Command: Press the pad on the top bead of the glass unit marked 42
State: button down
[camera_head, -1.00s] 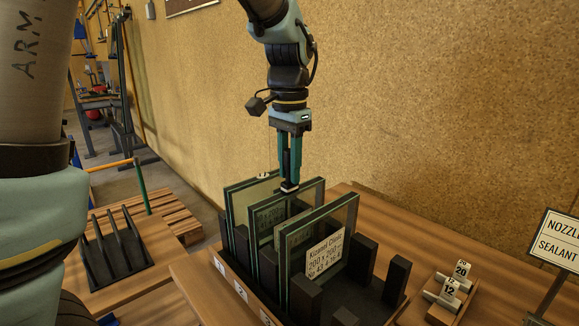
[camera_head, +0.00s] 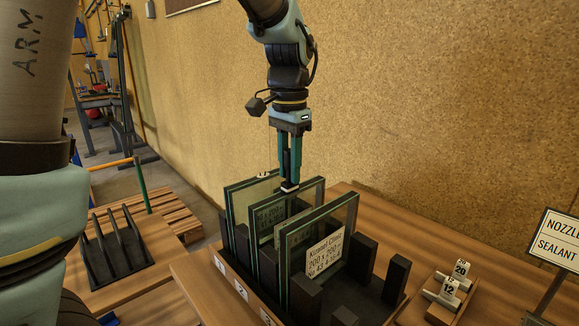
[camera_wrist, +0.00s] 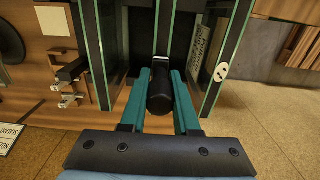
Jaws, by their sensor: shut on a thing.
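The glass unit marked 42 (camera_head: 348,213) stands frontmost in a slotted rack, its label (camera_head: 325,258) facing front right. A middle unit (camera_head: 318,190) and a rear unit (camera_head: 236,198) stand behind it, roughly parallel. My gripper (camera_head: 289,184) points down over the top of the middle unit, behind unit 42. It is shut on a small dark piece with a pale edge; in the wrist view this looks like a black cylinder (camera_wrist: 160,92) between the fingers. I cannot tell whether it touches the middle unit.
Dark posts (camera_head: 397,279) rise from the rack around the units. A small tray with number tags 20 and 12 (camera_head: 448,292) and a nozzle and sealant sign (camera_head: 559,240) stand at right. A black slotted holder (camera_head: 117,248) is at left. The cork wall is behind.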

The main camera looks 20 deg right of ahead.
aim_at(289, 150)
dwell(0.3)
notch_tip(289, 150, up, 7)
jog(key=p, duration=0.6)
jog(key=shift+f, duration=0.15)
